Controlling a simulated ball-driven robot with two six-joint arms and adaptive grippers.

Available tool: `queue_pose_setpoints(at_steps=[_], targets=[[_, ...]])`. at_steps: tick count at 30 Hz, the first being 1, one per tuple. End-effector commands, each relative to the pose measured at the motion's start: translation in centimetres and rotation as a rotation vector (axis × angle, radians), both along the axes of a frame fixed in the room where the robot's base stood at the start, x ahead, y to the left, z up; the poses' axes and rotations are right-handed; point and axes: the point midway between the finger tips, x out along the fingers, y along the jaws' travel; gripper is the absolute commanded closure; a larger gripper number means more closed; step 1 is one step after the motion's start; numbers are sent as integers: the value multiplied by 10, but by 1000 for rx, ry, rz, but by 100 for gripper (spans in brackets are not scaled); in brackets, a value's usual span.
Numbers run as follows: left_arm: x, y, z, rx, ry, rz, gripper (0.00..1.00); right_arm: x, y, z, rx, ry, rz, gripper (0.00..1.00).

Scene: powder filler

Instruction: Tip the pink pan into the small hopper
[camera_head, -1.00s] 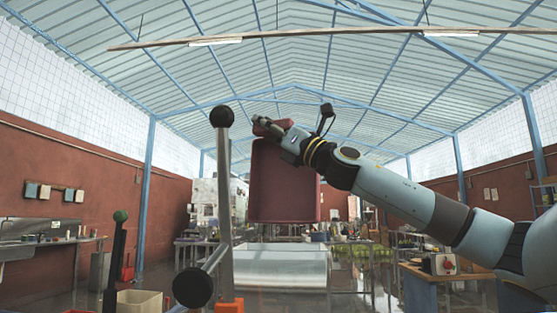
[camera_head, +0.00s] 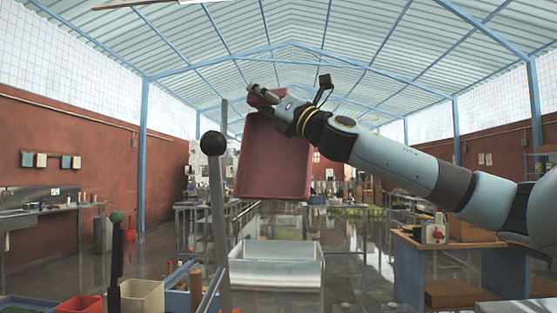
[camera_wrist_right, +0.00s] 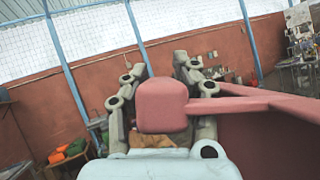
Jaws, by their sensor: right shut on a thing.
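The pink pan (camera_head: 274,160) hangs steeply tilted in the head view, its hollow side facing me. It is above the small hopper (camera_head: 276,268), an open metal box, and apart from it. My right gripper (camera_head: 262,97) is shut on the pan's handle at the top. In the right wrist view the fingers (camera_wrist_right: 160,85) stand on both sides of the pink handle (camera_wrist_right: 163,106), and the pan's wall (camera_wrist_right: 270,140) fills the lower right. I cannot make out any powder in the pan or hopper. My left gripper is not in view.
A grey lever post with a black ball (camera_head: 213,143) stands close to the left of the pan and hopper. A green-topped lever (camera_head: 116,217), a cream bin (camera_head: 141,296) and a red bin (camera_head: 80,304) are at lower left. A wooden-topped bench (camera_head: 440,240) is at right.

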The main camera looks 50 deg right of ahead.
Motion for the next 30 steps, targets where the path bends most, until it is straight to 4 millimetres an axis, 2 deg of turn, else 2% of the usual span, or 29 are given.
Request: queue_pose_setpoints(at_steps=[1,16,18,21,30], targets=[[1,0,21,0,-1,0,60,0,1,11,38,18,0,100],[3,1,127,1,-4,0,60,0,1,26,462,171,0,100],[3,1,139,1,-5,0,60,-1,1,31,577,210,4,100],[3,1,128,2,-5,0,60,-1,1,28,690,249,3,100],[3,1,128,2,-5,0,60,0,1,43,1112,403,6,100]])
